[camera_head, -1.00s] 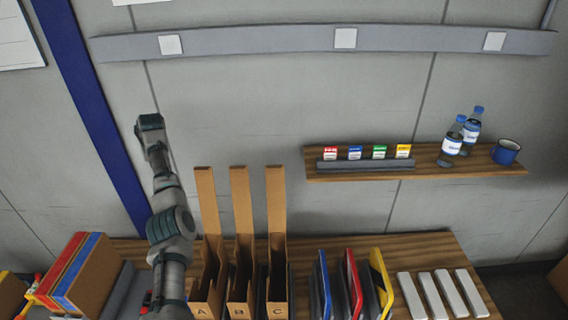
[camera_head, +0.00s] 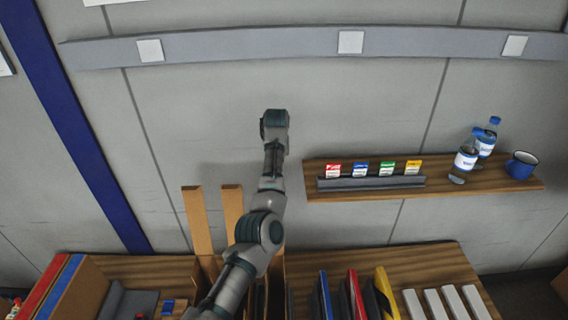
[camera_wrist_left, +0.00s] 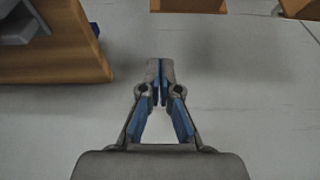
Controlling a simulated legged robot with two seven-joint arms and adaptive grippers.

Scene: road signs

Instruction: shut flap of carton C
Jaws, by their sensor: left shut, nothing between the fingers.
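Carton C (camera_head: 277,292) stands on the table at the right end of a row of three open cartons. My left arm covers most of it, and its flap is hidden behind the arm in the head view. The upright flaps of carton A (camera_head: 197,222) and carton B (camera_head: 232,210) show left of the arm. My left gripper (camera_head: 274,118) is raised in front of the wall, above the cartons. In the left wrist view the gripper (camera_wrist_left: 160,70) is shut and empty. Brown ends (camera_wrist_left: 189,5) at that view's top edge look like carton flaps. My right gripper is not in view.
A wall shelf (camera_head: 325,192) right of my arm holds coloured cards, two bottles (camera_head: 466,160) and a blue mug (camera_head: 521,165). Coloured binders (camera_head: 355,295) and several white bars (camera_head: 436,303) stand right of the cartons. A brown box (camera_head: 75,290) is at the left.

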